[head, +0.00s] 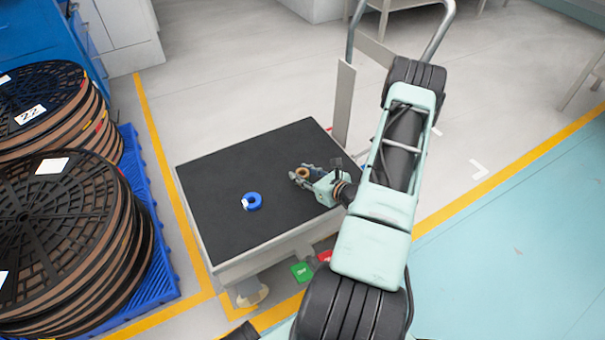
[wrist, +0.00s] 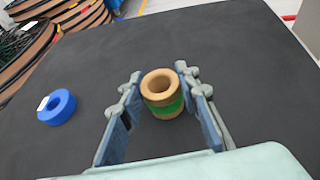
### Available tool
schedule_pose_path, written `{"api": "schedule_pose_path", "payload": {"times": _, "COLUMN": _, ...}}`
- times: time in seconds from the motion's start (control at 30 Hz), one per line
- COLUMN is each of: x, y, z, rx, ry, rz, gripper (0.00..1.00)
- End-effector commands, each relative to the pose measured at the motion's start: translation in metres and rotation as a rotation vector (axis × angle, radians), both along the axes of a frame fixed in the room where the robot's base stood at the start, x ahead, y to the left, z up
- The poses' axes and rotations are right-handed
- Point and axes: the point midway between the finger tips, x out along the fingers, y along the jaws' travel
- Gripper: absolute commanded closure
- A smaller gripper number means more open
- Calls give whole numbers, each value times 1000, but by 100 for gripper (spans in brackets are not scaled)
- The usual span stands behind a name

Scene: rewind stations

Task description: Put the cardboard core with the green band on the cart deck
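The cardboard core with the green band (wrist: 162,92) is a short tan ring between the two fingers of my gripper (wrist: 160,88) in the wrist view. The fingers lie close against its left and right sides, and my gripper looks shut on it. The core is upright with its hole facing up. In the head view the core (head: 302,172) shows small in my gripper (head: 303,175), over the right part of the black cart deck (head: 250,160). I cannot tell whether its base touches the deck.
A blue ring (head: 252,201) with a white label lies on the deck to the left of my gripper. Stacks of large black reels (head: 60,230) stand on a blue pallet (head: 150,225) left of the cart. Green (head: 302,272) and red pieces show below the deck's front edge. Most of the deck is bare.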

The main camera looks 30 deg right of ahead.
Motion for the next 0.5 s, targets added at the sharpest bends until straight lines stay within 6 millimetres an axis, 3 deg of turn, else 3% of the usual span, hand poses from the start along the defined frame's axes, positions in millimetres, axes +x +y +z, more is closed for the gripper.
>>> {"api": "schedule_pose_path", "payload": {"times": 0.17, "x": 0, "y": 0, "z": 0, "rx": 0, "ry": 1, "rz": 0, "gripper": 53}}
{"api": "schedule_pose_path", "payload": {"times": 0.5, "x": 0, "y": 0, "z": 4, "rx": 0, "ry": 1, "rz": 0, "gripper": 53}}
